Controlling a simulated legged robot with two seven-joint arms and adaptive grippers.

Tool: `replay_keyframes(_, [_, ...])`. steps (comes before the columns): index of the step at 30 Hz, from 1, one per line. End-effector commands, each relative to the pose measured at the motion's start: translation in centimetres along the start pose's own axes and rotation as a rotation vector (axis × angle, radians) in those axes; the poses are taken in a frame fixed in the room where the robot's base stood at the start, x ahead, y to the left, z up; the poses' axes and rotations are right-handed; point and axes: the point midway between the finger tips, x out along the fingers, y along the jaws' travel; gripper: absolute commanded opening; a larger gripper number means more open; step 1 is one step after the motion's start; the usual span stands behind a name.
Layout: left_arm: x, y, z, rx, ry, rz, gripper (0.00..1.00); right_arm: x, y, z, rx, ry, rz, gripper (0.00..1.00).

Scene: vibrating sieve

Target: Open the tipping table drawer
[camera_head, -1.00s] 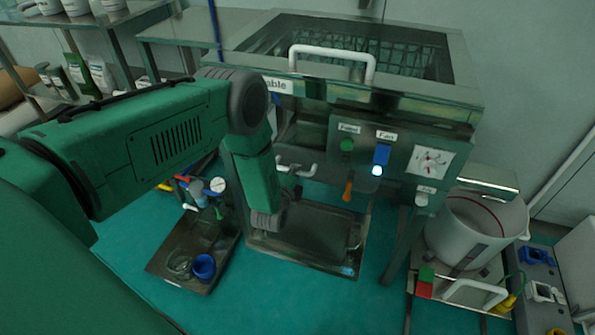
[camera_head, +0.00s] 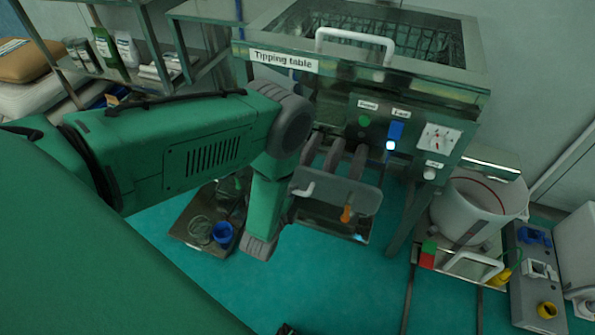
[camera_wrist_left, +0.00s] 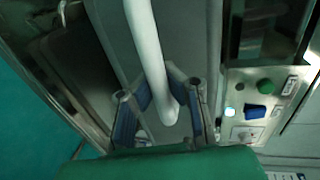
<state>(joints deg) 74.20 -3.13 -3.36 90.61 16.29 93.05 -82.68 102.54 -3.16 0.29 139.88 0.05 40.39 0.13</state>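The metal tipping table (camera_head: 455,90) stands ahead, labelled "Tipping table" on its upper front. Its drawer (camera_head: 345,195), below that, has a grey front and dark ribs behind it, and sticks out from the body. A white drawer handle (camera_head: 304,190) shows partly beside my left arm. In the left wrist view the white handle (camera_wrist_left: 148,55) runs between the blue-padded fingers of my left gripper (camera_wrist_left: 160,92), which close in on it from both sides. In the head view my green left arm hides most of this gripper. My right gripper is not recognisable in view.
A control panel (camera_head: 403,135) with buttons and a dial is right of the drawer. A small tray (camera_head: 185,232) with a blue cup (camera_head: 222,232) lies at lower left. A white bucket (camera_head: 470,205) stands at right. The teal floor in front is mostly clear.

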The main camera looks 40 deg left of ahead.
Motion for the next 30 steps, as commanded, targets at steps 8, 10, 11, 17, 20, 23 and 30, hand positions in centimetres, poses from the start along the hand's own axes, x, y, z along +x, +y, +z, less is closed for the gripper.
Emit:
replay_keyframes(8, [-0.42, 0.05, 0.7, 0.004, -0.012, -0.003, 0.0, -0.13, 0.03, -0.02, 0.001, 0.0, 0.0, 0.32])
replay_keyframes(10, [-0.42, 0.05, 0.69, 0.003, -0.011, -0.004, 0.0, -0.12, 0.03, -0.02, 0.001, 0.0, 0.0, 0.32])
replay_keyframes(11, [-0.42, 0.05, 0.69, 0.003, -0.01, -0.004, 0.0, -0.12, 0.03, -0.03, 0.001, 0.0, 0.0, 0.32])
replay_keyframes(17, [-0.42, 0.01, 0.64, 0.005, -0.012, -0.004, 0.22, -0.12, 0.02, -0.03, 0.001, 0.0, 0.0, 0.32])
replay_keyframes(20, [-0.43, -0.01, 0.47, 0.004, -0.009, -0.004, 0.34, -0.12, 0.02, -0.03, 0.0, 0.0, 0.0, 0.32])
replay_keyframes(23, [-0.43, -0.04, 0.35, 0.004, -0.008, -0.004, 0.34, -0.13, 0.02, -0.03, 0.0, 0.0, 0.0, 0.32])
replay_keyframes(30, [-0.96, 0.01, 0.21, 0.003, -0.005, -0.003, 0.34, -0.2, 0.01, 0.18, 0.001, 0.002, 0.001, 0.32])
